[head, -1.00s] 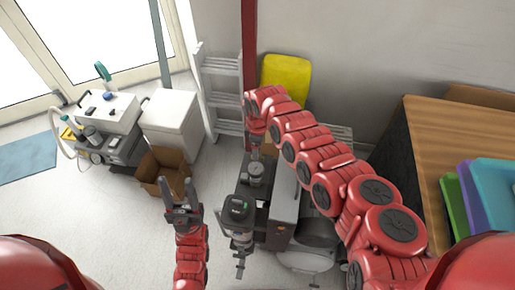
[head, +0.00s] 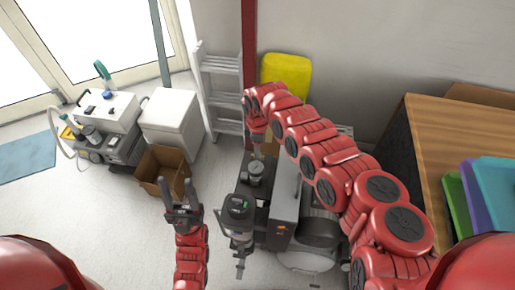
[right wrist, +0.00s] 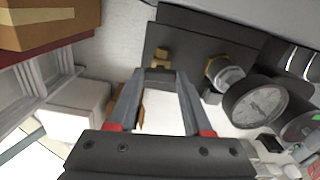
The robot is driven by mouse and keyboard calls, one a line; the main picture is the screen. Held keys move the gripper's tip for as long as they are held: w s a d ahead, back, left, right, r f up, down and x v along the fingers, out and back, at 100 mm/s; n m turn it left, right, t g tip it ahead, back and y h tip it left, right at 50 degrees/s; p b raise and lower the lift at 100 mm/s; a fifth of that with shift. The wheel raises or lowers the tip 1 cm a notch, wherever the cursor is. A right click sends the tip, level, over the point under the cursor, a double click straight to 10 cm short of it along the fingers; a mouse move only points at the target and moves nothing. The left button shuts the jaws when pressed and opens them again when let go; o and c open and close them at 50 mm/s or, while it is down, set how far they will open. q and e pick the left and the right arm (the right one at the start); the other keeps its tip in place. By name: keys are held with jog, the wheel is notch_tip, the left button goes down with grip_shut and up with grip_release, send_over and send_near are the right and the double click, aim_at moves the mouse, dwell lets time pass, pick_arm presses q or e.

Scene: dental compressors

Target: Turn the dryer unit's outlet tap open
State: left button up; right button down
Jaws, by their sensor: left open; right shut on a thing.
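The dryer unit (head: 285,212) stands low in the middle of the head view, beside a black-topped canister (head: 239,204). In the right wrist view a dark panel (right wrist: 190,38) carries a small brass tap (right wrist: 160,56) just beyond my fingertips. My right gripper (right wrist: 160,76) is shut on what appears to be this tap; the contact itself is hard to see. In the head view my right gripper (head: 257,148) reaches down at the back of the unit, and the tap cannot be made out there. My left gripper (head: 183,186) is open and empty, left of the canister.
A round gauge (right wrist: 257,102) and a brass fitting (right wrist: 215,68) sit right of the tap. A cardboard box (head: 160,168), a white cabinet (head: 172,120) and a white ladder (head: 220,90) stand left. A wooden counter (head: 450,140) is at right. Floor at front left is clear.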

jog(key=n+b, duration=0.1)
jog(key=n, duration=0.1)
jog(key=n+b, duration=0.2)
jog(key=shift+w+f, duration=0.1)
jog(key=shift+f, duration=0.1)
jog(key=n+b, duration=0.3)
jog(key=n, duration=0.1)
jog(key=shift+n, duration=0.4)
jog(key=n+b, duration=0.3)
jog(key=n, duration=0.1)
jog(key=shift+r+n+b, duration=0.2)
jog(key=shift+n+b, duration=0.7)
jog(key=shift+n, duration=0.9)
jog(key=shift+c, duration=1.6)
grip_release()
jog(key=shift+r, duration=0.1)
